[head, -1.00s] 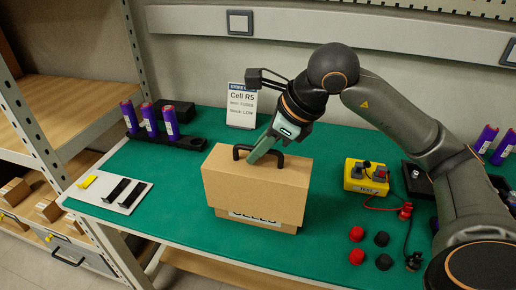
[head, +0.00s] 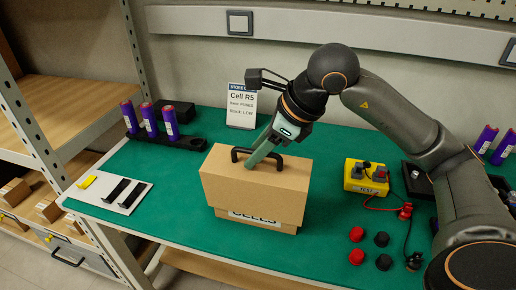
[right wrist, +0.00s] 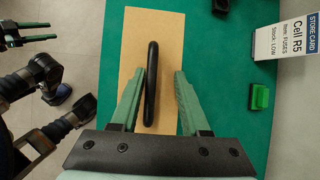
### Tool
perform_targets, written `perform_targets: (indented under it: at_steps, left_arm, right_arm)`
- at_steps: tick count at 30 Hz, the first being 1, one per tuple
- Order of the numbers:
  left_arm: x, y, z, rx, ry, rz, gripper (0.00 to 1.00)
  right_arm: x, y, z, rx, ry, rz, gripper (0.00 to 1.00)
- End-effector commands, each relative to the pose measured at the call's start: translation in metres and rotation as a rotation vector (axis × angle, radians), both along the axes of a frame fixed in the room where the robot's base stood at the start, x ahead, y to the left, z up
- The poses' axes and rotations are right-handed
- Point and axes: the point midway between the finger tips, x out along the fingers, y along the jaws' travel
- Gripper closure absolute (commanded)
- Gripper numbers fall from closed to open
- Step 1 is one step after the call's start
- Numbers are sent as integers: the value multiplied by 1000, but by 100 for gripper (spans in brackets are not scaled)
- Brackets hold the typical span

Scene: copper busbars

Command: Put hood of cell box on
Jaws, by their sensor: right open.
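The cardboard hood (head: 250,185) with a black arched handle (head: 268,153) sits over the cell box (head: 255,222) on the green table. The box's lower edge and part of its "CELLS" label show below the hood; the rest is covered. My right gripper (head: 258,160) is at the handle from above. In the right wrist view, the handle (right wrist: 151,85) stands between the two green fingers of the open right gripper (right wrist: 160,90), closer to the left finger. My left gripper (right wrist: 30,35) shows only at the right wrist view's upper left, its fingers apart and empty, away from the hood.
Purple cells (head: 150,120) stand in a black holder at the back left. A white board (head: 108,192) with black strips lies at the left. A store card (head: 241,105) stands behind. A yellow tester (head: 366,176) and red and black caps (head: 357,234) are at the right.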

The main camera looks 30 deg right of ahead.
Motion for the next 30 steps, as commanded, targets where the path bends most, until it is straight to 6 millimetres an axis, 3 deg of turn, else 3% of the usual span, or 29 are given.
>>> perform_targets:
  at_steps: [1, 11, 12, 18, 24, 30]
  left_arm:
    - [-7, -2, -1, -3, 16, -4, 50]
    - [29, -1, 75, 7, -194, -26, 50]
    - [27, -1, 76, 8, -185, -26, 50]
    - [-6, -3, 34, 5, 21, -19, 50]
    - [-9, -4, 37, 2, 42, -21, 50]
    - [-8, -5, 41, 1, 40, -21, 50]
  right_arm:
    - [-1, 0, -2, -2, 8, 2, 51]
    - [-1, 1, -3, -2, 9, 3, 51]
    - [-3, -1, 4, -3, 6, 1, 51]
    - [-25, -13, 46, -4, 1, -1, 51]
    - [-46, -24, 84, -1, -2, -2, 51]
    - [-57, -30, 103, 0, 0, -1, 51]
